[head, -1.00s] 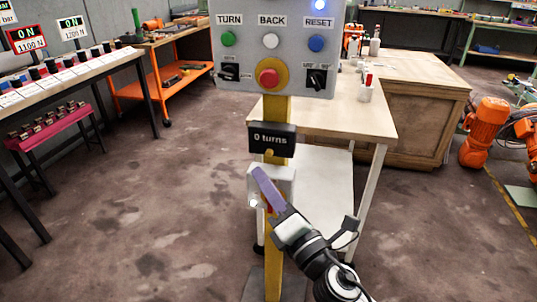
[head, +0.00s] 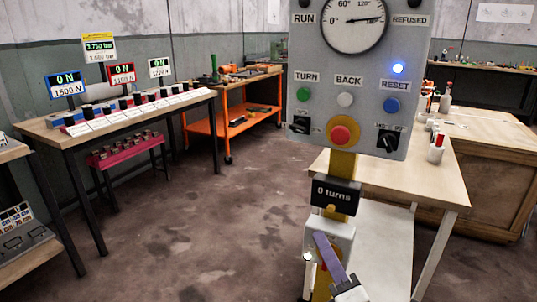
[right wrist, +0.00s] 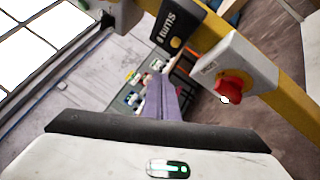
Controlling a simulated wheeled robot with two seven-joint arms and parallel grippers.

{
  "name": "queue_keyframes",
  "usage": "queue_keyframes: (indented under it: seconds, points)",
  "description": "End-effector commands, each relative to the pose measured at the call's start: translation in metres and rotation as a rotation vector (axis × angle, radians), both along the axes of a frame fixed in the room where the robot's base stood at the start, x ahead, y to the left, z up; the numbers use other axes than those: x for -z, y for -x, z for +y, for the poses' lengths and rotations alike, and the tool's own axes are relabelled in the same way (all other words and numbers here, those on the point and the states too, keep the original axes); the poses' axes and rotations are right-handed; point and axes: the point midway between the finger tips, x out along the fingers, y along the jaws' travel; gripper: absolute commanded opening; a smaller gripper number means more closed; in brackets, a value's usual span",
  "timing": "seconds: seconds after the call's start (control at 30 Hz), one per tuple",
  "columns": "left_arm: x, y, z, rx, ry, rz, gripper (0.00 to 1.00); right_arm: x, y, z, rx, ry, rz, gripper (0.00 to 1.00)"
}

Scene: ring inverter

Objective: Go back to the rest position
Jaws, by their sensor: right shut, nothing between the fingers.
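My right gripper (head: 320,238) comes up from the bottom of the head view, its purple fingers in front of the white box (head: 342,236) on the yellow post. In the right wrist view the purple fingers (right wrist: 164,82) are together and empty. That view shows the box (right wrist: 240,62) and its red knob (right wrist: 232,88) to the right of the fingers, with a visible gap. My left gripper is in neither view.
A grey control panel (head: 320,78) with a gauge and lit blue RESET lamp tops the yellow post (head: 341,165). A "0 turns" display (head: 335,194) hangs below. A wooden table (head: 455,182) stands behind right. Benches line the left; open floor (head: 190,235) lies between.

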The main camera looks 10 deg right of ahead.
Motion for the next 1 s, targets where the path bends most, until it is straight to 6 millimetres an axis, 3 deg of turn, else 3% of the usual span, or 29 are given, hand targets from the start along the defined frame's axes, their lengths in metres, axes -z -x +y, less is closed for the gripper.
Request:
queue_keyframes:
  seconds: [0.17, 0.3, 0.43, 0.5, 0.63, 1.0]
  points:
    - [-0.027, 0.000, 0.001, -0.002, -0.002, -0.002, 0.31, 0.080, 0.038, -0.015, 0.039, -0.535, 0.351, 0.00]
    - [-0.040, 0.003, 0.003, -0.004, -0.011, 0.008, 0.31, 0.159, 0.102, -0.017, 0.179, -1.084, 0.666, 0.00]
    - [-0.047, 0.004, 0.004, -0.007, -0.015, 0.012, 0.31, 0.209, 0.165, -0.009, 0.351, -1.493, 0.867, 0.00]
    - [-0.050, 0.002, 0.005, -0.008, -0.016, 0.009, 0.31, 0.225, 0.193, -0.003, 0.435, -1.653, 0.935, 0.00]
    - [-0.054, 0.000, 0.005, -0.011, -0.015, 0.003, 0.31, 0.240, 0.224, 0.005, 0.536, -1.830, 1.001, 0.00]
    - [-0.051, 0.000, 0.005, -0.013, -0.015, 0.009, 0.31, 0.245, 0.231, 0.008, 0.562, -1.878, 1.016, 0.00]
